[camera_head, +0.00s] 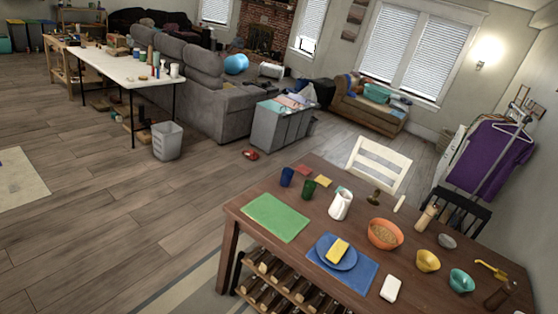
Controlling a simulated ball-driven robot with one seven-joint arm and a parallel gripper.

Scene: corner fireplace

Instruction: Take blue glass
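A dark blue glass (287,177) stands upright near the far left edge of the brown wooden dining table (235,207). A dark green glass (308,189) stands just to its right, close beside it. A green placemat (275,218) lies in front of the two glasses. My gripper does not show in this view, so its state and its distance from the glass cannot be seen.
A white pitcher (340,205), an orange bowl (384,234) and a blue plate (337,252) with a yellow item share the table. A white chair (376,165) stands behind it. Wooden floor (130,215) left of the table is mostly clear, with a grey bin (167,141) farther back.

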